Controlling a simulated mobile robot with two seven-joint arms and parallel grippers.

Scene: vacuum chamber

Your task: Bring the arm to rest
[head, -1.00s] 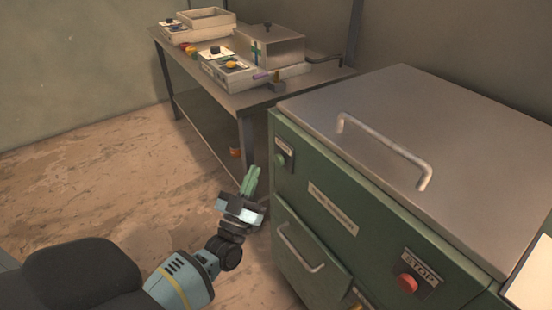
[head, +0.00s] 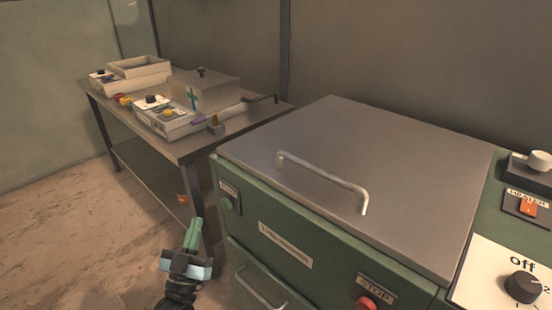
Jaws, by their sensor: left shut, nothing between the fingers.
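My left gripper (head: 193,234) shows at the lower left of the head view, its green fingers pointing up and shut with nothing between them. It is in front of the green machine's left side, apart from any handle as far as I can see. My left forearm is mostly below the picture's edge. My right gripper is not in view.
The green vacuum machine (head: 270,215) has a closed grey lid (head: 400,190) with a bar handle (head: 320,180), a red stop button (head: 366,303) and an "Off" dial (head: 522,287). A metal table (head: 190,147) with boxes stands behind. Floor (head: 60,230) at left is clear.

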